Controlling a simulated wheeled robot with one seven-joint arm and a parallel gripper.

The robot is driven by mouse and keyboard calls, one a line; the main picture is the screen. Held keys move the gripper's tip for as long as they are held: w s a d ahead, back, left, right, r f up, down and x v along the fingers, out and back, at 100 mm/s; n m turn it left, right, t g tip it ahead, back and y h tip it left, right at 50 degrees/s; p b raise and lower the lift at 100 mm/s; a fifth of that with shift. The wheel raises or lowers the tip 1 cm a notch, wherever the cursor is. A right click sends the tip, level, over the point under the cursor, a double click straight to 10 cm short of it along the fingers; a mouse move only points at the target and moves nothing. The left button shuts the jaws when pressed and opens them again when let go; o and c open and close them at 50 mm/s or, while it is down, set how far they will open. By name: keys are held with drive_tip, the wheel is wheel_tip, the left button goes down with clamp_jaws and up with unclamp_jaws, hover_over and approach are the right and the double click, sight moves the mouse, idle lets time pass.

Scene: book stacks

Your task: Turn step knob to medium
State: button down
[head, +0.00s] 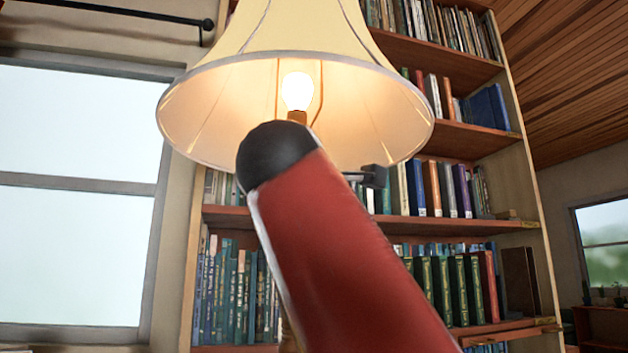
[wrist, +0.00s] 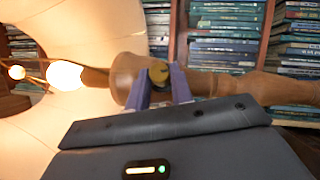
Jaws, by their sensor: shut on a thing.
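The pointer or marks on the knob are too small to read. The lamp's bulb (head: 298,90) glows white under a cream shade (head: 200,105) in the head view. The bulb also shows in the wrist view (wrist: 65,75). In the head view my red arm hides the knob and most of the stem.
A tall wooden bookcase (head: 535,200) full of books stands behind the lamp. A window (head: 75,200) is at the left. The shade's wide rim hangs close around the bulb and stem, near my arm. A second window (head: 605,235) is at the far right.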

idle(0.3)
drive_tip(key=c, duration=1.2)
unclamp_jaws()
drive_tip(key=shift+c, duration=0.2)
drive_tip(key=b+v, duration=0.3)
drive_tip(key=v, duration=0.4)
drive_tip(key=shift+s, duration=0.35)
